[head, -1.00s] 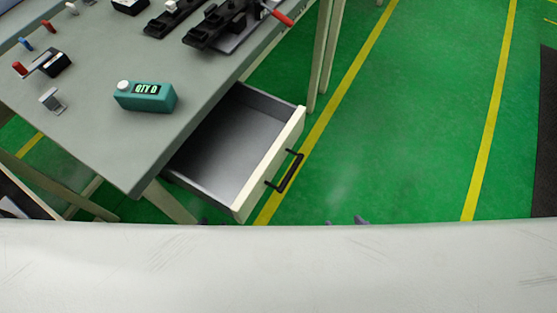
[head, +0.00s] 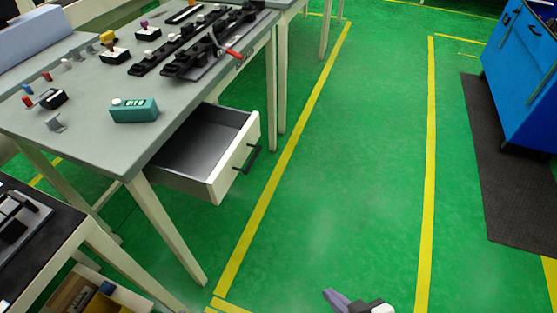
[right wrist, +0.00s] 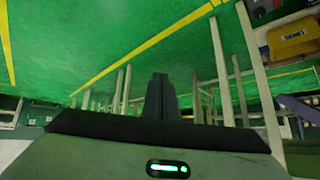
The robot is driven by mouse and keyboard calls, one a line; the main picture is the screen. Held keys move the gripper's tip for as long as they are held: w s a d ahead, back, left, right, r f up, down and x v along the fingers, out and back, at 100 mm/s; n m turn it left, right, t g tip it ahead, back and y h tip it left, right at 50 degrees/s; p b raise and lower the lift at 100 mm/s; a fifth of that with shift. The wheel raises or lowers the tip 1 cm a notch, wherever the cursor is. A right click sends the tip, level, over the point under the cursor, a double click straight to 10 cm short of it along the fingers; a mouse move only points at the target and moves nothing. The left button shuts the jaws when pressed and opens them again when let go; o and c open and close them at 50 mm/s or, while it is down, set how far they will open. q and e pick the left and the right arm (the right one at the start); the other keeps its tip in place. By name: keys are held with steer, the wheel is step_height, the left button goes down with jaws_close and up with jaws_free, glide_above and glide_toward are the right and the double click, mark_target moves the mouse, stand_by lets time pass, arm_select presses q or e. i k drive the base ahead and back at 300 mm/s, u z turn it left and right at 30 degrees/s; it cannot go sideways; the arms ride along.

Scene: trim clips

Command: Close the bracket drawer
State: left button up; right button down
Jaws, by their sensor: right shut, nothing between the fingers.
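The bracket drawer (head: 232,160) stands pulled out under the right side of the grey workbench (head: 85,105). It has a cream front, a black bar handle (head: 247,159) and a dark grey interior, and the part I can see inside is empty. My right gripper (head: 332,294) is at the bottom edge of the head view, well apart from the drawer, to its lower right. In the right wrist view its dark fingers (right wrist: 160,84) are together with nothing between them. I cannot make out the drawer in that view. My left gripper is not in view.
A teal counter box (head: 134,110), clips and black fixtures (head: 205,45) lie on the bench. A dark-topped table (head: 60,215) is at lower left. Green floor (head: 350,150) right of the drawer is clear. A blue cabinet (head: 525,75) and dark mat (head: 510,170) are at the right.

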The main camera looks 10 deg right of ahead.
mark_target(204, 157)
steer(key=z, duration=0.95)
steer(key=i, duration=0.7)
steer(key=u, duration=0.8)
